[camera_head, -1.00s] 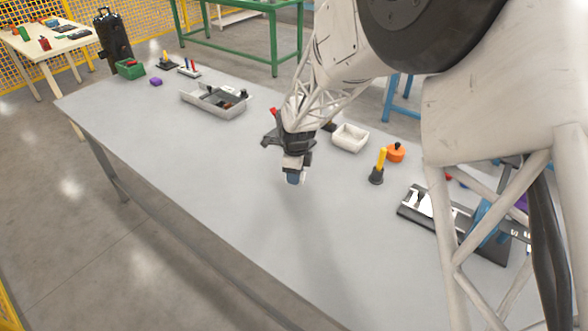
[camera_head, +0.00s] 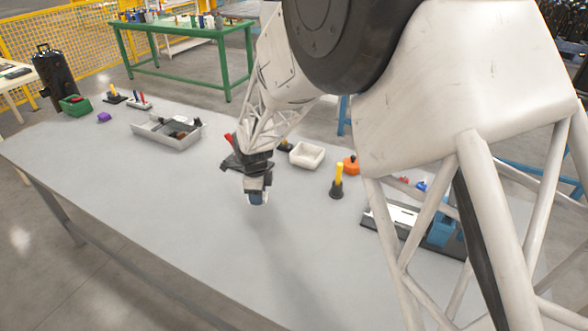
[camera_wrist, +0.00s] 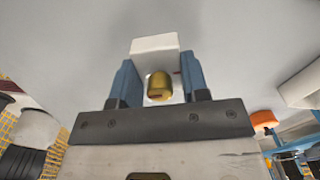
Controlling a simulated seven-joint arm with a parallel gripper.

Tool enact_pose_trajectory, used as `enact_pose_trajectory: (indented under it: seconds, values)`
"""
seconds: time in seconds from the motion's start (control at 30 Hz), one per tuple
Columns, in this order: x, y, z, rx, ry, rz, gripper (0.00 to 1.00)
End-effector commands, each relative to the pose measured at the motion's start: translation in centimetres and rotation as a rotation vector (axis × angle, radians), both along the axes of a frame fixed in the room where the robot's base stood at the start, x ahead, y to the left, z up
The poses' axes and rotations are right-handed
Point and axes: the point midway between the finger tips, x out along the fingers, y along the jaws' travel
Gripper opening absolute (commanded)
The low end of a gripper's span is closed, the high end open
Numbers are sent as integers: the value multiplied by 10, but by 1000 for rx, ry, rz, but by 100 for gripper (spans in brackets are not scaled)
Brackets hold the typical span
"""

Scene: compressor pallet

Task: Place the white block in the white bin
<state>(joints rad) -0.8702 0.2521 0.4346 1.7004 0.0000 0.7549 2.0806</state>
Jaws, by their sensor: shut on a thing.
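My gripper (camera_head: 257,195) points down above the grey table, near its middle. Its two blue fingers (camera_wrist: 158,78) are shut on the white block (camera_wrist: 154,42), which shows between and beyond their tips in the wrist view. A rounded brass-coloured piece (camera_wrist: 158,86) also shows between the fingers; I cannot tell what it belongs to. In the head view the block is too small to make out clearly. The white bin (camera_head: 307,155) is a shallow open box behind and to the right of my gripper, apart from it. Its pale edge seems to show at the right of the wrist view.
A black stand with a yellow handle (camera_head: 338,182) and an orange object (camera_head: 351,165) are right of the bin. A grey divided tray (camera_head: 167,134), a purple piece (camera_head: 104,117) and a green bin (camera_head: 74,106) lie to the left. The table's front middle is clear.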

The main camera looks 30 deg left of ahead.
Motion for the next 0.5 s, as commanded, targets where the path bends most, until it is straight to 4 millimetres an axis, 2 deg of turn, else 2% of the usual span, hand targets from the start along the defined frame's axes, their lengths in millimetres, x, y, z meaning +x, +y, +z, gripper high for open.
enact_pose_trajectory:
  seconds: [0.27,0.5]
  values:
    - [50,7,10,1,-1,-55,12]
    - [106,10,21,0,0,-121,12]
